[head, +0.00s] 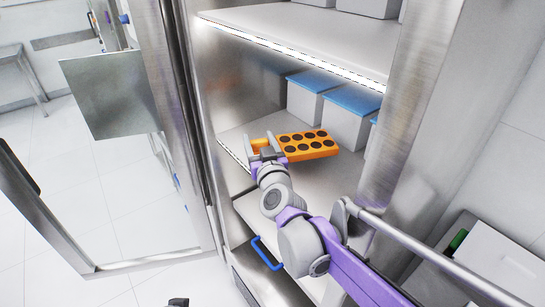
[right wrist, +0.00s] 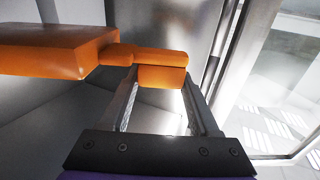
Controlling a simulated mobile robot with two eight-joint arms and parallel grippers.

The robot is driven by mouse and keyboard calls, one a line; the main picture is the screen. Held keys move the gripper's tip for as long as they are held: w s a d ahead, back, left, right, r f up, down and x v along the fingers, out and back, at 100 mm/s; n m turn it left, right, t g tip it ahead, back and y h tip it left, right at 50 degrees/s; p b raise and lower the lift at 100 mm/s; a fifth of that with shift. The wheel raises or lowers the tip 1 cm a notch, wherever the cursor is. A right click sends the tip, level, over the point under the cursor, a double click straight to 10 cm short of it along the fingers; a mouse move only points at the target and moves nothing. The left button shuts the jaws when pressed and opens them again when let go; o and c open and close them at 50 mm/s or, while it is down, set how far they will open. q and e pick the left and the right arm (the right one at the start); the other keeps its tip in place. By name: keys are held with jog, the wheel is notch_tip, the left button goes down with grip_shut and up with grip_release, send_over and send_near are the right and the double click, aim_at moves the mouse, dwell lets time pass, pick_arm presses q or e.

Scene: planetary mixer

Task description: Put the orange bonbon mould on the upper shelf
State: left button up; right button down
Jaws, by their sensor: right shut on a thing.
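The orange bonbon mould (head: 309,146) has rows of dark round cavities and a short handle at its left end. It is inside the open steel cabinet, over the shelf (head: 312,180) below the lit upper shelf (head: 290,28). I cannot tell whether it touches that shelf. My right gripper (head: 266,147) is shut on the mould's handle; in the right wrist view the handle (right wrist: 160,76) lies between the fingers and the mould body (right wrist: 50,52) extends left. A small dark tip at the head view's bottom edge may be my left gripper (head: 178,302); its jaws cannot be made out.
White boxes with blue lids (head: 342,125) stand behind the mould. More white boxes (head: 368,8) stand on the upper shelf, whose front part is bare. The cabinet's steel frame (head: 413,85) rises at right. A glass-panelled door (head: 110,200) stands open at left.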

notch_tip(320, 180, down, 6)
jog(key=shift+w+r, duration=0.1)
jog(key=shift+w, duration=0.05)
pick_arm(q)
jog(key=shift+w+r, duration=0.25)
jog(key=shift+r, duration=0.05)
pick_arm(e)
jog(key=shift+d, duration=0.1)
pick_arm(q)
jog(key=shift+s+f, duration=0.1)
pick_arm(e)
jog(key=shift+c, duration=0.6)
grip_release()
pick_arm(q)
jog(key=shift+s+f+b, duration=0.25)
jog(key=shift+f+b, duration=0.15)
jog(key=shift+f, duration=0.2)
jog(key=shift+s+f+b, duration=0.2)
jog(key=shift+f+b, duration=0.2)
jog(key=shift+f, duration=0.25)
jog(key=shift+s+f+b, duration=0.25)
jog(key=shift+f+b, duration=0.15)
jog(key=shift+f, duration=0.2)
pick_arm(e)
jog(key=v, duration=1.2)
